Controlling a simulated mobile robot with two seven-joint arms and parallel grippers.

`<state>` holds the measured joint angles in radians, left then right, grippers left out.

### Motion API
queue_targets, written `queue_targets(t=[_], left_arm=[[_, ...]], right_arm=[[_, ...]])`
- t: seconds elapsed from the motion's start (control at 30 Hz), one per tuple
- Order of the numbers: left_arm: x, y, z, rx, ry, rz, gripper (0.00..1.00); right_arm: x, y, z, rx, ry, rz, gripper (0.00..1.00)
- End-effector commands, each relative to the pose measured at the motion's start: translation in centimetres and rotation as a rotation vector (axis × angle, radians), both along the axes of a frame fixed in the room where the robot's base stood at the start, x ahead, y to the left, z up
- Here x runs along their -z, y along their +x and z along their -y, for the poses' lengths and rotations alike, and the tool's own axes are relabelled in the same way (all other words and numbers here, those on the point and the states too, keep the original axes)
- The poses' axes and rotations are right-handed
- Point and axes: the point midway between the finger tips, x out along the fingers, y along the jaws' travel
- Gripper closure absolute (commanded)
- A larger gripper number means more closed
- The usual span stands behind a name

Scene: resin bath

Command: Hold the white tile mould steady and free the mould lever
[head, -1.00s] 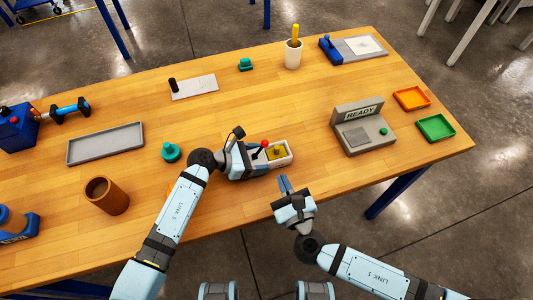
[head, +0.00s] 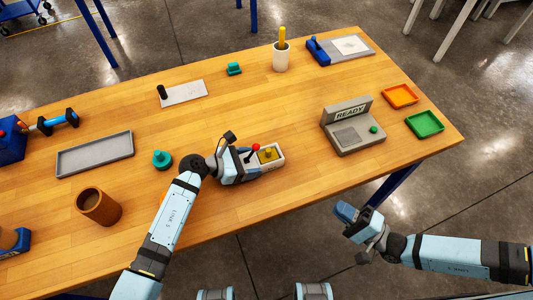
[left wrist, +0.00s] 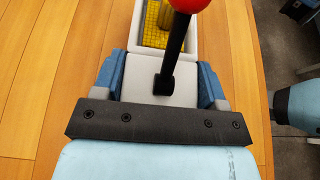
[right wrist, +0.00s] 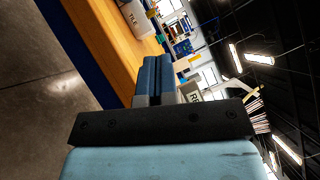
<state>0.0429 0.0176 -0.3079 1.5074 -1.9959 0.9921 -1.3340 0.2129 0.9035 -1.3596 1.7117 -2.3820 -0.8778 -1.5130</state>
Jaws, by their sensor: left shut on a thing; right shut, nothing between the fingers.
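The white tile mould (head: 278,161) lies near the front middle of the table, with a yellow piece (head: 268,153) in its open tray. Its lever, a black stem with a red knob (head: 255,147), rises from the mould's near block; the red knob (left wrist: 188,4) and block (left wrist: 145,78) also show in the left wrist view. My left gripper (left wrist: 162,85) is shut on the mould's block, one blue finger on each side. My right gripper (head: 345,212) is shut and empty, off the table's front edge, well right of the mould; its fingers (right wrist: 155,78) touch in the right wrist view.
A grey READY device (head: 350,128) stands right of the mould, with orange (head: 400,95) and green (head: 425,124) trays beyond it. A teal knob (head: 162,160), a grey tray (head: 95,154) and a brown cup (head: 98,206) are to the left. The table's middle is clear.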

Motion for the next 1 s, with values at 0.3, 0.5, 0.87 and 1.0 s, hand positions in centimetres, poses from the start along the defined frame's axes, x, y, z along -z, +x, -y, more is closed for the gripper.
queue_targets(t=[0.3, 0.5, 0.87, 1.0], left_arm=[[0.0, 0.0, 0.0, 0.001, 0.000, 0.000, 0.70], [0.0, 0.0, 0.0, 0.001, 0.000, 0.000, 0.70], [0.0, 0.0, 0.0, 0.000, 0.000, 0.000, 0.70], [0.0, 0.0, 0.0, 0.000, 0.000, 0.000, 0.70]], right_arm=[[-0.6, 1.8, -2.3, 0.000, 0.004, 0.001, 1.00], [-1.4, 4.4, -5.6, 0.000, 0.004, 0.002, 1.00], [-3.0, 9.3, -11.8, 0.000, 0.004, 0.001, 1.00], [-3.6, 11.1, -14.1, 0.001, 0.003, 0.001, 1.00]])
